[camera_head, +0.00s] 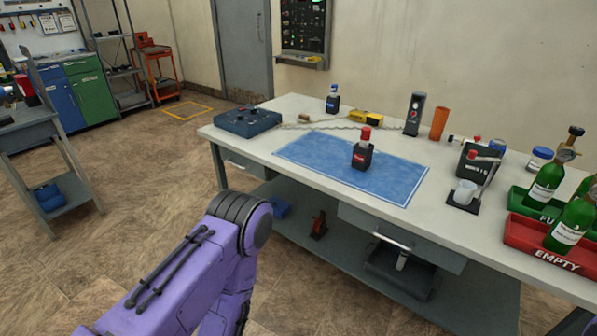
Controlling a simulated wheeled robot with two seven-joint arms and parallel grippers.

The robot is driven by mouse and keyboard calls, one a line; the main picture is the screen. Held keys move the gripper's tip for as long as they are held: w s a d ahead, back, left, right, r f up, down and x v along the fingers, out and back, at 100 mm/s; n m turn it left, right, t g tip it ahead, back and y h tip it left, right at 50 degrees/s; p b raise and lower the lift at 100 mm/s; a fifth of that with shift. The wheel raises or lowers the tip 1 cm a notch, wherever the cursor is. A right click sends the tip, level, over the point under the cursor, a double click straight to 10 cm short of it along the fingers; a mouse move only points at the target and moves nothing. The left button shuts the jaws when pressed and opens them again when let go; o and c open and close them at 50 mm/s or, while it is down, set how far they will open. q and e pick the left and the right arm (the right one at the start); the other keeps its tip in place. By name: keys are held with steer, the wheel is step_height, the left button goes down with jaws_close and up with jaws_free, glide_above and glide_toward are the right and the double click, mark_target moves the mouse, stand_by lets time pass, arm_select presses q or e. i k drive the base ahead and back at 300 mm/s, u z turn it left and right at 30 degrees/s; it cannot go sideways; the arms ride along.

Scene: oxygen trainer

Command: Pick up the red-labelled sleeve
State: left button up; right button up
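A small dark sleeve with a red label (361,161) stands upright on the blue mat (310,152) on the workbench. A red-capped top (365,134) rises out of it; whether it is a separate bottle I cannot tell. A purple arm of mine comes in from the lower left and bends down in front of the bench, and its gripper is out of view. My other gripper is not in view either. Nothing is touching the sleeve.
A blue-grey box (248,122) sits at the bench's left end. Behind the mat stand a blue-capped bottle (333,101), a black canister (414,115) and an orange tube (439,124). The mat around the sleeve is clear.

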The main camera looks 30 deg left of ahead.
mark_target(362, 158)
steer(key=u, duration=0.05)
steer(key=k, duration=0.4)
steer(key=u, duration=1.05)
steer(key=i, duration=0.8)
steer(key=z, duration=0.75)
steer(key=i, duration=0.55)
steer(key=z, duration=0.65)
